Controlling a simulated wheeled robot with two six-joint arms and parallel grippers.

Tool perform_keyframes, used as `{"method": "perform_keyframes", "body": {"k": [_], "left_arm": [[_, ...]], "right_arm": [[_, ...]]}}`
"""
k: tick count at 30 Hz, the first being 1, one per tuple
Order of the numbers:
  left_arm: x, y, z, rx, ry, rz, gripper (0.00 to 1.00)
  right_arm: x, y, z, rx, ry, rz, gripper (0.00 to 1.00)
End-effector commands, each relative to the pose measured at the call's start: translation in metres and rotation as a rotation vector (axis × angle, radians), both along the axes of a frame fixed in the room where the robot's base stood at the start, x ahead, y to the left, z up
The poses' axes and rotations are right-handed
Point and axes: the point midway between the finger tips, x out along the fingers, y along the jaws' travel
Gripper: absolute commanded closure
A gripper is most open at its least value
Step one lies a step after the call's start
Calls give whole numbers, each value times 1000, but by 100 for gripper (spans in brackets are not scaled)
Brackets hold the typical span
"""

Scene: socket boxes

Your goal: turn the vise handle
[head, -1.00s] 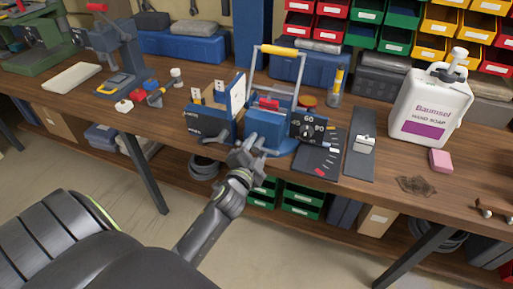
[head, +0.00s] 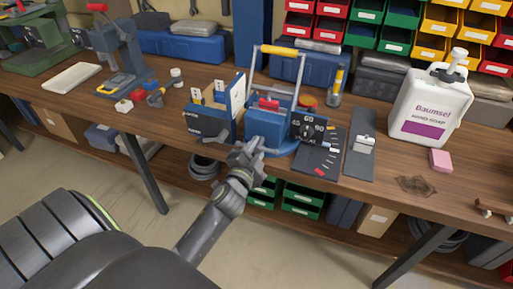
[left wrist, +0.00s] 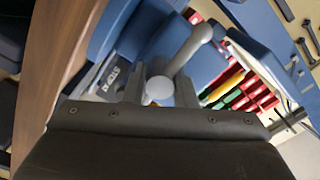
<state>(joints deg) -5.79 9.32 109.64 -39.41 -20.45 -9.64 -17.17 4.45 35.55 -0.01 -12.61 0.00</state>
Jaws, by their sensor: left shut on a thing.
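The blue vise (head: 266,128) stands at the front edge of the wooden bench, near the middle of the head view. My left gripper (head: 252,151) is at its front, low, shut on the vise handle. In the left wrist view, the fingers of my left gripper (left wrist: 160,92) stand either side of a round grey end of the handle's hub. The grey handle bar (left wrist: 188,52) slants up right from there to a rounded knob. The fingers hide part of the handle. My right gripper is not in view.
A dial panel (head: 308,130) and a dark marked plate (head: 318,156) lie right of the vise. A white soap bottle (head: 430,108) and pink block (head: 440,160) are farther right.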

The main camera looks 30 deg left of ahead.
Motion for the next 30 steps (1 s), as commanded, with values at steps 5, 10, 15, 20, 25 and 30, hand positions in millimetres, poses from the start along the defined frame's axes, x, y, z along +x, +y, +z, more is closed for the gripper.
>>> {"method": "perform_keyframes", "body": {"k": [5,10,15,20,25,30], "left_arm": [[0,0,-1,10,4,1,98],[0,0,0,39,13,1,98],[0,0,0,111,31,1,98],[0,0,1,233,60,1,98],[-1,0,1,389,98,1,98],[-1,0,0,546,136,1,98]], "right_arm": [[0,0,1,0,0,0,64],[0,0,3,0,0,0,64],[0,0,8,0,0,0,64],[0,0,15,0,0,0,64],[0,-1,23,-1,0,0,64],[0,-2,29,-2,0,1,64]]}}
